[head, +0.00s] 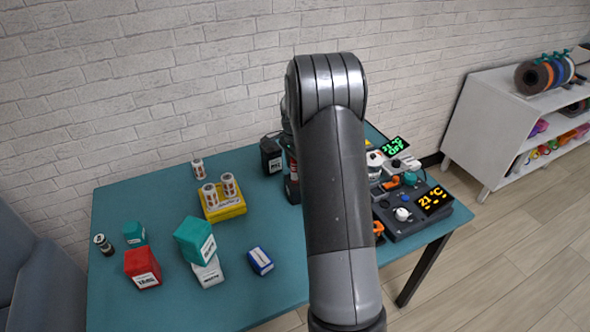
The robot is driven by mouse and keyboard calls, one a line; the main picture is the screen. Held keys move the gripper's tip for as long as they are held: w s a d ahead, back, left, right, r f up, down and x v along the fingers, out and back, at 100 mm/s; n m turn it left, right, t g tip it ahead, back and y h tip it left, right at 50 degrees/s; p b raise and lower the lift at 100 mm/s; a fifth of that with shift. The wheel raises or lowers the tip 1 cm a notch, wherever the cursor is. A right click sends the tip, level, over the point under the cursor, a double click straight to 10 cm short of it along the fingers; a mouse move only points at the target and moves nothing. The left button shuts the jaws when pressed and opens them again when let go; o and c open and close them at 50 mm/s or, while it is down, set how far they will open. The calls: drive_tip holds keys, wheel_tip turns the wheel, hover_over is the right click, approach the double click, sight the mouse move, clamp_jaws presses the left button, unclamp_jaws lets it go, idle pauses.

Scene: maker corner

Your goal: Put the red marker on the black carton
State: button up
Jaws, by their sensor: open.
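The black carton (271,158), a small dark box with a pale label, stands near the back edge of the teal table, just left of my arm. I see no red marker that I can make out; my raised arm hides a wide strip of the table's middle. A dark object with a red patch (292,172) shows partly beside my arm, too covered to identify. My gripper is hidden behind my arm, so its place relative to the carton does not show.
Red (142,268), teal (194,239), white (208,273) and blue (260,261) boxes stand at left. Devices with lit displays (434,200) crowd the right. A white shelf (490,120) stands beyond.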

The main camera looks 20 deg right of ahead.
wheel_tip(320, 180, up, 10)
drive_tip(key=shift+r, duration=0.15)
drive_tip(key=s+a+r+n+t, duration=0.3)
drive_tip(key=s+a+r+n, duration=0.4)
drive_tip(key=s+a+r, duration=0.55)
drive_tip(key=s+a+n+t, duration=0.1)
drive_tip(key=s+n, duration=0.3)
drive_tip(key=s, duration=0.6)
drive_tip(key=s+a+f+n+t, duration=0.1)
drive_tip(key=s+a+n, duration=0.3)
drive_tip(key=s, duration=0.7)
drive_tip(key=shift+s+a+n+t, duration=0.25)
drive_tip(key=shift+a+n+t, duration=0.05)
drive_tip(key=shift+n, duration=0.3)
